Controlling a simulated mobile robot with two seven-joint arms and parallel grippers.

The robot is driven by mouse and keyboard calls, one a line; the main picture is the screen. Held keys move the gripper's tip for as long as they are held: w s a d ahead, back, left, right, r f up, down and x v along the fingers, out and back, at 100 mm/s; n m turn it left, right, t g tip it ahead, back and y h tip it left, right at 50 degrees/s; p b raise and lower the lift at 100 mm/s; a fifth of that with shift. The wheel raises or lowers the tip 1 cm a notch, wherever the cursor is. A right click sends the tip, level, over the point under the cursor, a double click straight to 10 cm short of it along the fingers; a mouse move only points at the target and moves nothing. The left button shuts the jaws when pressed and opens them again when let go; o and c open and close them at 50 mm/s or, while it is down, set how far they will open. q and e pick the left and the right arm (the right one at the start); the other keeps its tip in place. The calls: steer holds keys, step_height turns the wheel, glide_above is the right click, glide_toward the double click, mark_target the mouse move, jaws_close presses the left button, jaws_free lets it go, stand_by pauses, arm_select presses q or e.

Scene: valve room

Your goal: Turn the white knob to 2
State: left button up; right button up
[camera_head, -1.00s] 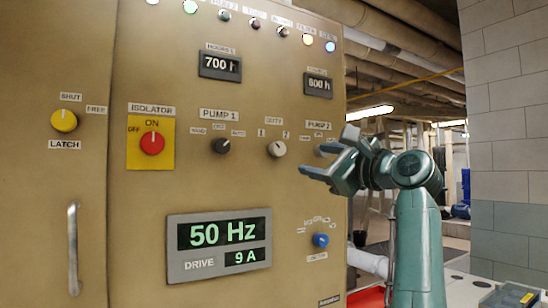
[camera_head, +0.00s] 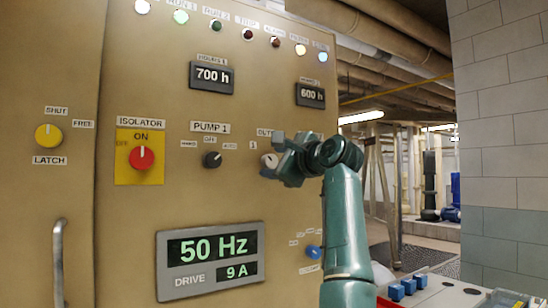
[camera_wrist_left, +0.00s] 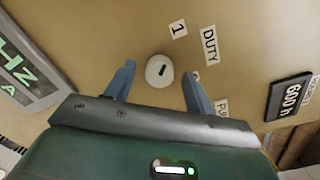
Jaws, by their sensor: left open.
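The white knob (camera_head: 270,160) is on the tan panel under the DUTY label, partly covered by my left gripper (camera_head: 273,156) in the head view. In the left wrist view the round white knob (camera_wrist_left: 160,70) lies between the two blue-grey fingers, with a visible gap on each side. Its short dark mark appears to point toward the 1 label (camera_wrist_left: 178,29). The 2 label is mostly hidden behind a finger. My left gripper is open; I cannot tell how far its tips are from the panel. My right gripper is not in view.
A black PUMP 1 knob (camera_head: 212,160) and the red isolator knob (camera_head: 142,157) are to the left. A blue knob (camera_head: 313,252) is below, close to my arm. The drive display (camera_head: 210,260) is lower left, and hour meters are above. A grey block wall (camera_head: 500,150) stands right.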

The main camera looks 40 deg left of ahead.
arm_select(q)
steer(key=shift+w+a, duration=0.15)
steer(key=shift+a, duration=0.35)
steer(key=c, duration=1)
